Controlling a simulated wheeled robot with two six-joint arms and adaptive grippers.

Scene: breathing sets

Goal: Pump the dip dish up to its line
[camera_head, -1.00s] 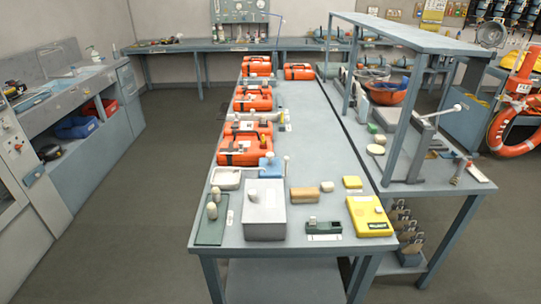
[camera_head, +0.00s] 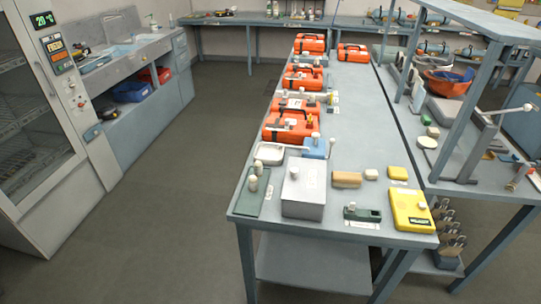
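A shallow white dish (camera_head: 269,153), which looks like the dip dish, sits near the left edge of the long grey table (camera_head: 352,120). Its line and any liquid level are too small to make out. A blue bottle or block with a white pump-like top (camera_head: 318,148) stands just right of the dish, apart from any gripper. Neither of my grippers is in view.
A grey box (camera_head: 303,190) and a green board with pale knobs (camera_head: 252,190) stand in front of the dish. Orange cases (camera_head: 290,127) line the table behind. A yellow case (camera_head: 411,210) lies front right. Open floor lies left of the table.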

